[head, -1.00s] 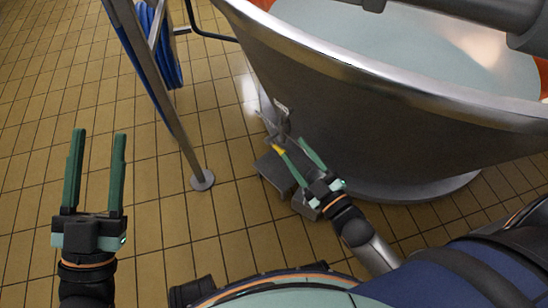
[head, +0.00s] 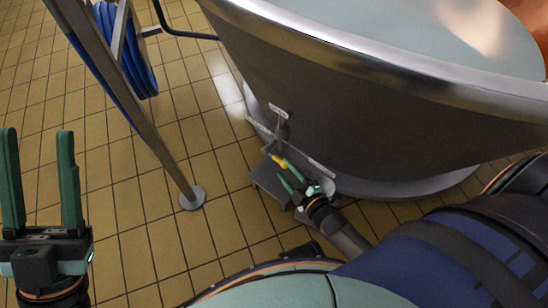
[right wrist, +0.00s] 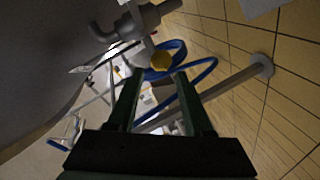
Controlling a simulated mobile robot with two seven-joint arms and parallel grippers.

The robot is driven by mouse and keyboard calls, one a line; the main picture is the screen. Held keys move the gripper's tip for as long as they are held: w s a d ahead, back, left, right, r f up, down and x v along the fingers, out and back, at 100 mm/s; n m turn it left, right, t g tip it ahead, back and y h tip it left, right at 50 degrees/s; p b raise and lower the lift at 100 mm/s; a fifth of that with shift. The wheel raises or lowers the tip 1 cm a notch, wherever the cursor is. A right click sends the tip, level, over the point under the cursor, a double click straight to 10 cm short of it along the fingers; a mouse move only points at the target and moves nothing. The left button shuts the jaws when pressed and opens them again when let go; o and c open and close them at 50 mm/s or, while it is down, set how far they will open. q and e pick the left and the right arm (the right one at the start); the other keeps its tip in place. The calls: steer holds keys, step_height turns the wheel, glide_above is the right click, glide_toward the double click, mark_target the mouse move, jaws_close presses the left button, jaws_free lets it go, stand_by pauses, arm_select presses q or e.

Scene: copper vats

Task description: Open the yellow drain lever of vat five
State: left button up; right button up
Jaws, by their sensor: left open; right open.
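The vat (head: 370,120) is a large copper-and-steel tub filling the right of the head view, with pale liquid inside. Its grey drain valve (head: 280,128) is low on the near left side, under a small label too small to read. The yellow drain lever (head: 277,159) shows below the valve; its round yellow end also shows in the right wrist view (right wrist: 161,61). My right gripper (head: 283,169) is open beside the lever, whose end lies just beyond the fingertips; contact cannot be told. My left gripper (head: 38,135) is open and empty at the far left.
A grey block (head: 268,182) sits on the floor below the valve. A steel post (head: 150,120) with a foot plate and a coiled blue hose (head: 138,60) stand left of the vat. Tiled floor is clear between the post and my left gripper.

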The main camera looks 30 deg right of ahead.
mark_target(275, 156)
steer(key=b+x, duration=0.2)
steer(key=x, duration=0.5)
steer(key=shift+f, duration=0.1)
jaws_close()
steer(key=shift+d, duration=0.2)
stand_by(1.0)
